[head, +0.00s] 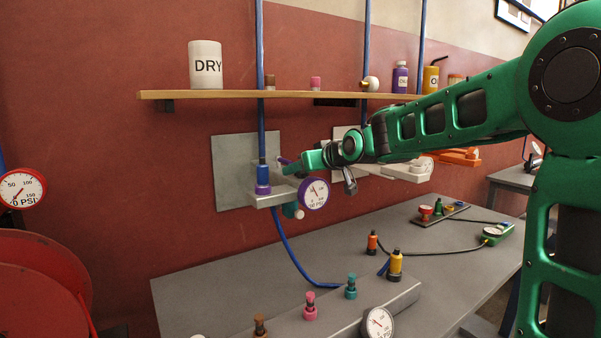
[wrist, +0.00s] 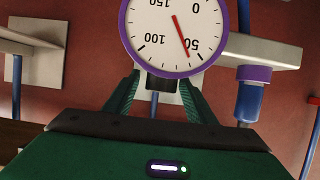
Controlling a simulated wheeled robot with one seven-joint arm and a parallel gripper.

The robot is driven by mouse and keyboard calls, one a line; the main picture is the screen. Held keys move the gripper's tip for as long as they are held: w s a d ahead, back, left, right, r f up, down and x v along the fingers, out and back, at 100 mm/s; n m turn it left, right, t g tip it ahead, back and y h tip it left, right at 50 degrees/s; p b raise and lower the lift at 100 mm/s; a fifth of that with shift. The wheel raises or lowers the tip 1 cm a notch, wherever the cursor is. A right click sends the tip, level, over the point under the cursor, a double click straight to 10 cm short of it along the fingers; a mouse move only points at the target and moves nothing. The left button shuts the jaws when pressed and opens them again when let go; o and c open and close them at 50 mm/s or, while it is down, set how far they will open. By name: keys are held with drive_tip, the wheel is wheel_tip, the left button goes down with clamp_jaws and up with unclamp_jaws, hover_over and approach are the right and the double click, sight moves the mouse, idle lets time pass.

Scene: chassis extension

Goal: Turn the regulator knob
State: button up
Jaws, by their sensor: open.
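The regulator is mounted on a grey wall plate (head: 232,178) below the shelf. Its purple-rimmed gauge (head: 313,193) faces out in the head view and also shows large at the top of the wrist view (wrist: 172,28), upside down, with its red needle near 50. A small purple part (head: 284,161), perhaps the regulator knob, shows on top, partly behind my gripper (head: 289,168). In the wrist view my gripper (wrist: 160,84) is open, its green fingers on either side of a dark and pale part below the gauge. Contact cannot be told.
A blue fitting with a purple ring (head: 263,178) stands close left of the gauge, with a blue hose below. A wooden shelf (head: 230,95) runs above. A grey table (head: 210,285) below holds several coloured fittings. A second regulator (head: 405,169) with an orange part is to the right.

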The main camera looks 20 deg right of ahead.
drive_tip(key=v, duration=1)
drive_tip(key=shift+s, duration=0.3)
drive_tip(key=shift+d, duration=0.15)
drive_tip(key=s+d+f+m+g+h, duration=0.2)
drive_tip(key=s+d+f+m+g, duration=0.1)
drive_tip(key=s+d+f, duration=0.55)
drive_tip(key=s+d+f+m+g+h, duration=0.2)
drive_tip(key=s+d+f+g, duration=0.25)
drive_tip(key=s+f, duration=0.6)
drive_tip(key=s+d+f+m+g, duration=0.1)
drive_tip(key=s+f, duration=0.3)
drive_tip(key=s, duration=0.7)
drive_tip(key=s+d+f+m+g, duration=0.1)
drive_tip(key=s+f+m+g, duration=0.2)
drive_tip(key=s, duration=0.8)
drive_tip(key=shift+s+f+m+g, duration=0.15)
drive_tip(key=shift+f+m+g, duration=0.25)
drive_tip(key=shift+f+g, duration=0.3)
drive_tip(key=shift+d, duration=0.1)
